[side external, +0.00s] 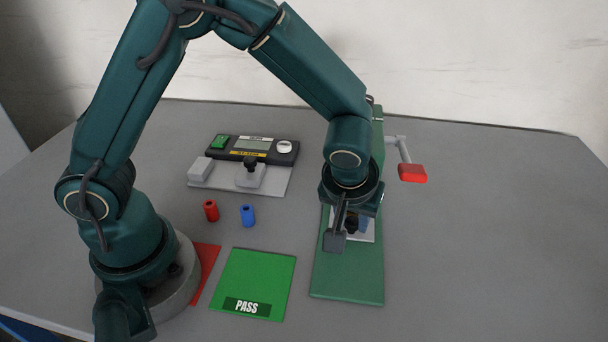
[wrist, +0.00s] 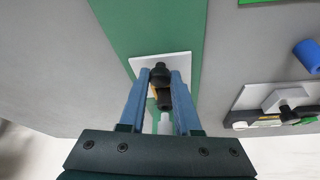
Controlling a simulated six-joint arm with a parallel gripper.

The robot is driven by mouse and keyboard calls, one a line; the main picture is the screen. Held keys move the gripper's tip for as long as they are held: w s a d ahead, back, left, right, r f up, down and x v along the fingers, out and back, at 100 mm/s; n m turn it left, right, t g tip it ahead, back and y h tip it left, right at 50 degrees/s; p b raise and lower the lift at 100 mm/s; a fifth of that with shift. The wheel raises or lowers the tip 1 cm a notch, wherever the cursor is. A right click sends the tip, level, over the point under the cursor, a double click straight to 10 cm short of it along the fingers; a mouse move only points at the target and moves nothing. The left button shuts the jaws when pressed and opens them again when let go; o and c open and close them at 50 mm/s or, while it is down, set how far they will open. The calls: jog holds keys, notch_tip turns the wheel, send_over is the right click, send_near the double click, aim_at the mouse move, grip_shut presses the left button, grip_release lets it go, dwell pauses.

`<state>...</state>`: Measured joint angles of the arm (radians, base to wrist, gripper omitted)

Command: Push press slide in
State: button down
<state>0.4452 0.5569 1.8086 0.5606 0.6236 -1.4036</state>
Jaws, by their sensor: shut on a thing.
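The press has a long green base (side external: 346,283), with its upright column mostly hidden behind my arm. A white press slide (side external: 368,232) lies on the base under my gripper; its pale plate also shows in the wrist view (wrist: 183,57). A black knob (wrist: 160,71) stands up from the slide. My gripper (side external: 352,222) points down over the slide. In the wrist view, its two blue fingers (wrist: 161,78) are shut on the knob from both sides. Whatever sits on the slide is largely hidden by the fingers and the knob.
The press lever with its red grip (side external: 412,173) sticks out right of the press. A tester (side external: 250,150) with a grey fixture stands at back left. A red cylinder (side external: 211,210) and a blue cylinder (side external: 248,215) stand behind the green PASS mat (side external: 260,272). The right side is clear.

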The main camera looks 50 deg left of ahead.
jog(key=shift+w+a, duration=0.15)
jog(key=shift+w, duration=0.05)
jog(key=c, duration=0.6)
grip_release()
jog(key=shift+s, duration=0.1)
jog(key=shift+v, duration=2.6)
jog(key=s+a+r+m, duration=0.2)
jog(key=s+r, duration=0.1)
jog(key=s, duration=0.1)
jog(key=s+a+r+m+t+h, duration=0.1)
jog(key=s+a+r+m, duration=0.1)
jog(key=s, duration=0.3)
jog(key=s+a+r+m+h, duration=0.1)
jog(key=s+a+r+m, duration=0.1)
jog(key=s+a+r, duration=0.1)
jog(key=shift+s+a+r+t, duration=0.35)
jog(key=shift+s+r+t, duration=0.05)
jog(key=shift+s, duration=0.25)
